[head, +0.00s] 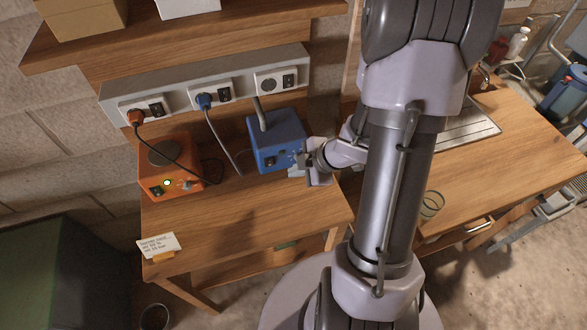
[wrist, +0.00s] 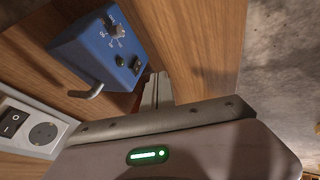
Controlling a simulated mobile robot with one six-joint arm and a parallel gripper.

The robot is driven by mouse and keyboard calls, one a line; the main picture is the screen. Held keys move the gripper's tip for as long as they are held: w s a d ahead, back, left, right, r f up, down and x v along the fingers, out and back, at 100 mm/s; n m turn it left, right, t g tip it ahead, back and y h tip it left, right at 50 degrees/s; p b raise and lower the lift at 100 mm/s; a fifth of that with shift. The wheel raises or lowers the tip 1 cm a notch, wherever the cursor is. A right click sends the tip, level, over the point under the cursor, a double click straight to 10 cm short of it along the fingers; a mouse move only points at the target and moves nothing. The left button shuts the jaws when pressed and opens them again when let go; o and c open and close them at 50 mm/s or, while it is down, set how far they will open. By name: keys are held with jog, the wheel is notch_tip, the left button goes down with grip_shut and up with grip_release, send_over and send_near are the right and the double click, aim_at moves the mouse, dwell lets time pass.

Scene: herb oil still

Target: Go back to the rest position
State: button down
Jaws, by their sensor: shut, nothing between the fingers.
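My gripper (head: 296,167) is shut and empty. In the head view it is at the front right of the blue box, over the wooden bench. It also shows in the wrist view (wrist: 157,89), with its fingers together. The blue box (head: 277,139) has a dial, a switch and a grey hose or pipe at its top. It also shows in the wrist view (wrist: 95,50). I cannot tell whether my gripper touches it. My arm covers the middle right of the head view.
The left bench (head: 245,215) has clear wood at its front. An orange box (head: 172,165) with a lit green light stands left of the blue box. A socket strip (head: 205,85) with plugged cables is behind. A card (head: 158,246) stands front left. A glass (head: 431,205) is at right.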

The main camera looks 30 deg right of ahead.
jog(key=w+d+r+m+h+b, duration=0.3)
jog(key=r+m+h, duration=0.35)
jog(key=r, duration=0.45)
jog(key=s+a+r+m+y+b, duration=0.1)
jog(key=s+a+r+m, duration=0.3)
jog(key=s+a, duration=0.4)
jog(key=s+a+r+m+y+b, duration=0.1)
jog(key=s+a+r+m+y, duration=0.2)
jog(key=s+a+m, duration=0.4)
jog(key=s+a+y, duration=0.1)
jog(key=a, duration=0.5)
jog(key=shift+a+r+g+y, duration=0.15)
jog(key=shift+r+g+y, duration=0.15)
jog(key=shift+r+y, duration=0.1)
jog(key=shift+w, duration=0.15)
